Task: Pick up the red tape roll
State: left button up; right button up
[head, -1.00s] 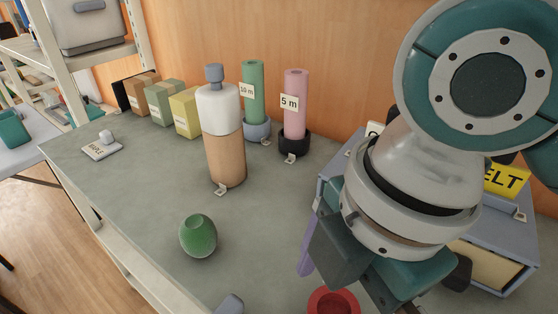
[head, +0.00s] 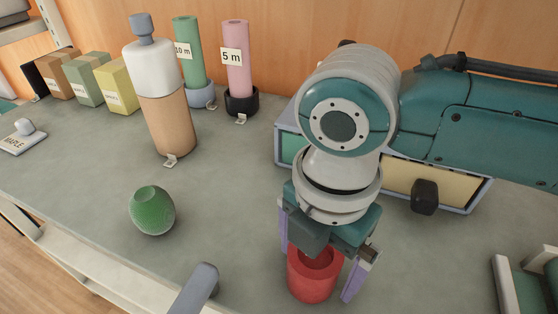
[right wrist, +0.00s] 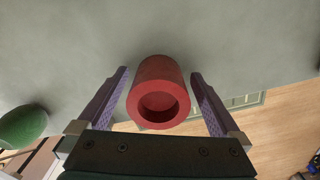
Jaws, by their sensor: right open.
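The red tape roll (head: 312,281) stands on the grey counter near its front edge. My right gripper (head: 318,268) is above it, pointing down, with its purple fingers on either side of the roll. In the right wrist view the roll (right wrist: 158,92) lies between the two open fingers (right wrist: 160,98), with a gap showing on each side. The head view hides part of the roll's top behind the gripper body. The left gripper is not clearly seen; only a grey piece shows at the bottom edge.
A green ribbed object (head: 152,210) stands left of the roll. A tall bottle (head: 168,125), a green roll (head: 190,55) and a pink roll (head: 237,60) stand further back. A drawer unit (head: 440,180) is behind my right arm.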

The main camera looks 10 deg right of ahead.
jog(key=shift+f, duration=0.15)
grip_shut()
dwell(0.8)
